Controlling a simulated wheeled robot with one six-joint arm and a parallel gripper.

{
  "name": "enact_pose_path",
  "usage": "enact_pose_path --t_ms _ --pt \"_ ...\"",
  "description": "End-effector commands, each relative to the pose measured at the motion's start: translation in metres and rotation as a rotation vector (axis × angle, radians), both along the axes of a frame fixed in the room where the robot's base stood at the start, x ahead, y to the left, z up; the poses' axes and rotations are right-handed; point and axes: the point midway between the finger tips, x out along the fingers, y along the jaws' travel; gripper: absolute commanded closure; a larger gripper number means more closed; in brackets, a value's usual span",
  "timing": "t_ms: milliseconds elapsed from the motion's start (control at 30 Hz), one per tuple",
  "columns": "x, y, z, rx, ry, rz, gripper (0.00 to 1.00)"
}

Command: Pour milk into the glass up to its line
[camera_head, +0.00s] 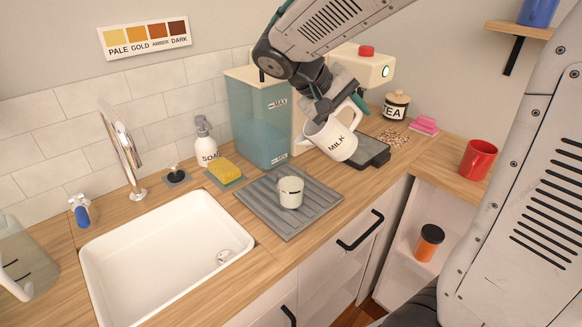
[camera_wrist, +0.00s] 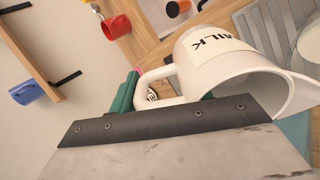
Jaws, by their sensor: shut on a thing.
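A white jug labelled MILK (camera_head: 333,138) is in my gripper, tilted with its mouth toward the left, above the counter near a black tray. My gripper (camera_head: 350,104) is shut on the jug's handle. The jug (camera_wrist: 215,60) and its handle also show in the wrist view; the milk inside cannot be made out. A small glass (camera_head: 290,191) with pale contents or colour and a dark line near its rim stands upright on the grey ribbed mat (camera_head: 262,210), left of and below the jug, apart from it. How full it is I cannot tell.
A blue-green water tank (camera_head: 258,120) stands behind the mat. A white sink (camera_head: 160,255) lies to the left, with a soap bottle (camera_head: 205,142) and yellow sponge (camera_head: 224,170) behind.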

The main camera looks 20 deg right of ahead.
Motion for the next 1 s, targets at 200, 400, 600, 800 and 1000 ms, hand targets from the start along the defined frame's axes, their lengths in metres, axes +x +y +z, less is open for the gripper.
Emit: enact_pose_path --t_ms 200,400,600,800,1000 --pt "0.0 0.0 0.0 -0.001 -0.001 0.001 0.94" --pt "0.0 0.0 0.0 -0.001 -0.001 0.001 0.94" --pt "-0.001 -0.003 -0.006 0.053 -0.008 -0.003 0.94" --pt "-0.001 -0.008 -0.027 0.227 -0.04 -0.005 0.94" --pt "-0.001 -0.009 -0.036 0.307 -0.052 -0.001 0.94"
